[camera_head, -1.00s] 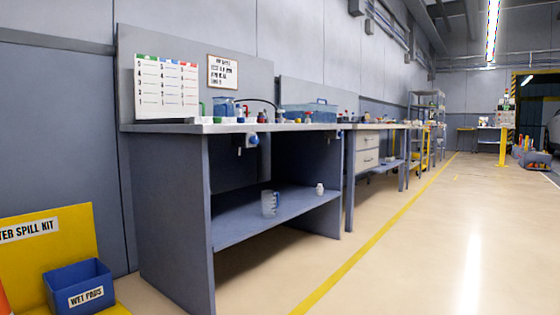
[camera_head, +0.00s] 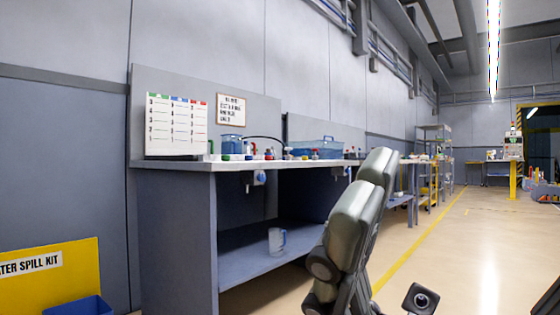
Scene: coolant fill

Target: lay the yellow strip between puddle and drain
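The yellow strip, the puddle and the drain cannot be made out in this view. The yellow spill kit board (camera_head: 70,281) stands at the lower left. The top of a blue bin (camera_head: 80,306) shows in front of it, cut off by the bottom edge. Grey-green links of one of my arms rise in the middle, in front of the bench. Neither of my grippers can be made out.
A grey workbench (camera_head: 180,230) holds a blue tub (camera_head: 318,148), bottles and a white chart (camera_head: 176,125). A clear jug (camera_head: 277,240) stands on its lower shelf. Open floor (camera_head: 460,250) with a yellow line lies to the right.

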